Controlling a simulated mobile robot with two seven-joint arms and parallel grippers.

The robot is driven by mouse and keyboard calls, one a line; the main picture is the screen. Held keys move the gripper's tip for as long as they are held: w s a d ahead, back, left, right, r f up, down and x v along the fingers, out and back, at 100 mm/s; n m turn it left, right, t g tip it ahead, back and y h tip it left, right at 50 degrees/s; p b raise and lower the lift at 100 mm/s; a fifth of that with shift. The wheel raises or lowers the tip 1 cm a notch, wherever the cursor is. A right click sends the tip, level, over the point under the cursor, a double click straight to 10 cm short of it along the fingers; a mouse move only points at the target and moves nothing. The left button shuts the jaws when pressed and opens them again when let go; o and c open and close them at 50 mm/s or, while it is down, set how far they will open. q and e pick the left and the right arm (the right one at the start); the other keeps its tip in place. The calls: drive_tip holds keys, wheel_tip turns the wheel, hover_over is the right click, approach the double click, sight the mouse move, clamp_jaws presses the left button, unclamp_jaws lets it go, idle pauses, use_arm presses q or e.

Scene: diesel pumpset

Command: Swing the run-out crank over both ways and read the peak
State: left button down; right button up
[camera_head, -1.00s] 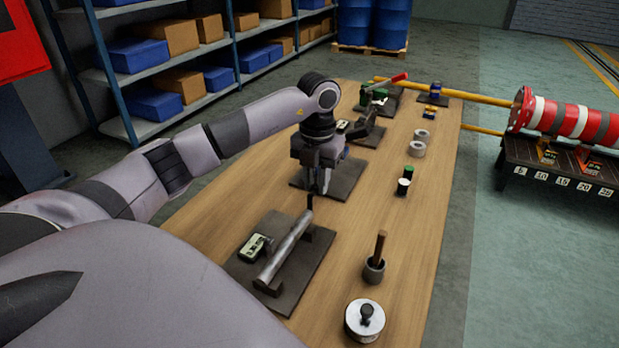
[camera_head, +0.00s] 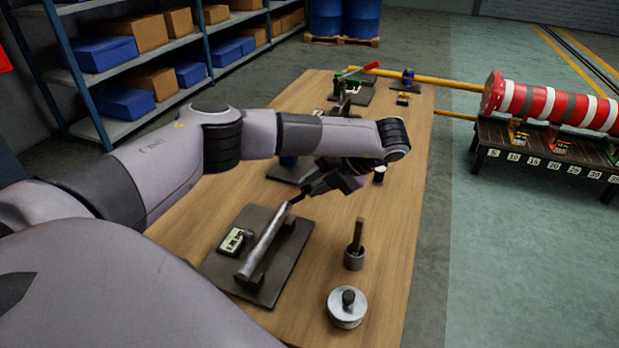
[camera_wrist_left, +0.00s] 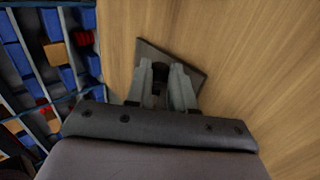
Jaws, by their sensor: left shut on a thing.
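The run-out fixture is a dark base plate (camera_head: 220,262) with a grey metal shaft (camera_head: 265,240) lying across two supports. The crank (camera_head: 297,198) is a small dark part at the far end of the shaft, mostly hidden by my fingers. My left gripper (camera_head: 303,194) comes in from the right of it, tilted, and is shut on the crank. In the left wrist view the two grey fingers (camera_wrist_left: 162,82) close around a dark piece, with a dark plate behind. A small readout (camera_head: 235,241) stands left of the shaft; its digits are too small to read. My right gripper is out of view.
A grey cup with a brown handle (camera_head: 355,250) and a round metal piece with a black knob (camera_head: 347,306) stand right of the fixture. Other fixtures (camera_head: 352,92) stand at the table's far end, partly behind my arm.

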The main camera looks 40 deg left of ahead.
use_arm(q)
drive_tip(key=f+y, duration=0.1)
drive_tip(key=d+f+g+y, duration=0.1)
drive_tip(key=y, duration=0.1)
drive_tip(key=shift+w+d, duration=0.15)
drive_tip(key=shift+d, duration=0.1)
drive_tip(key=shift+d+f+g+y+b, duration=0.15)
drive_tip(key=shift+f+g+y+b, duration=0.4)
drive_tip(key=shift+y, duration=0.65)
drive_tip(key=shift+f, duration=0.1)
drive_tip(key=c, duration=1)
unclamp_jaws()
drive_tip(key=shift+w, duration=0.15)
